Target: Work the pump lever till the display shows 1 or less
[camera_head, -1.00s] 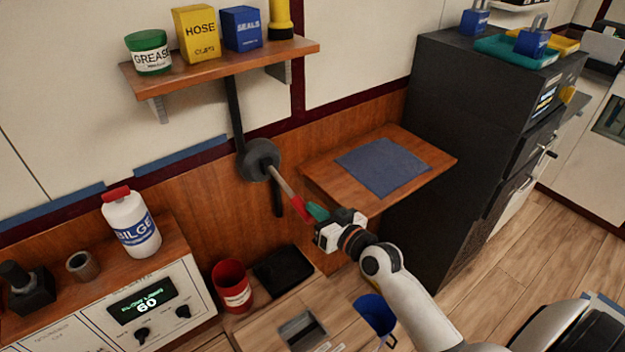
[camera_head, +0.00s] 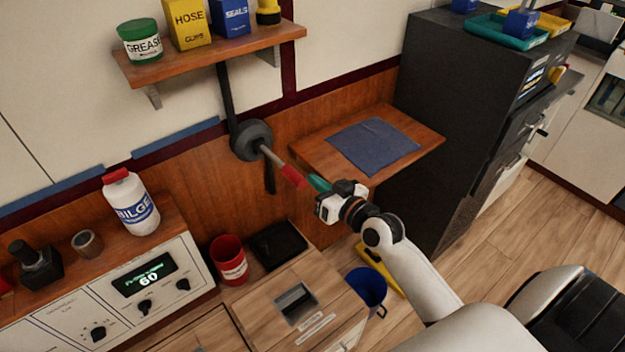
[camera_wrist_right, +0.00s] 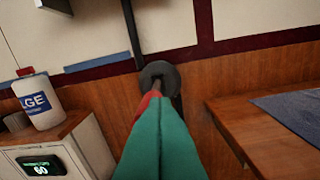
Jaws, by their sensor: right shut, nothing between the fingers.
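The pump lever (camera_head: 277,162) sticks out from a round dark hub (camera_head: 250,141) on the wood wall and ends in a red grip (camera_head: 293,177). My right gripper (camera_head: 319,184) has green fingers and is shut, at the end of the red grip; I cannot tell whether they touch. In the right wrist view the shut green fingers (camera_wrist_right: 160,135) cover most of the lever, with a bit of red grip (camera_wrist_right: 146,103) showing beside them. The display (camera_head: 145,276) on the white panel reads 60. My left gripper is not in view.
A wooden ledge with a blue cloth (camera_head: 373,146) is just behind and right of my right gripper. A shelf (camera_head: 205,57) with containers hangs above the lever. A red cup (camera_head: 230,260), black tray (camera_head: 278,245) and blue bucket (camera_head: 367,287) stand below.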

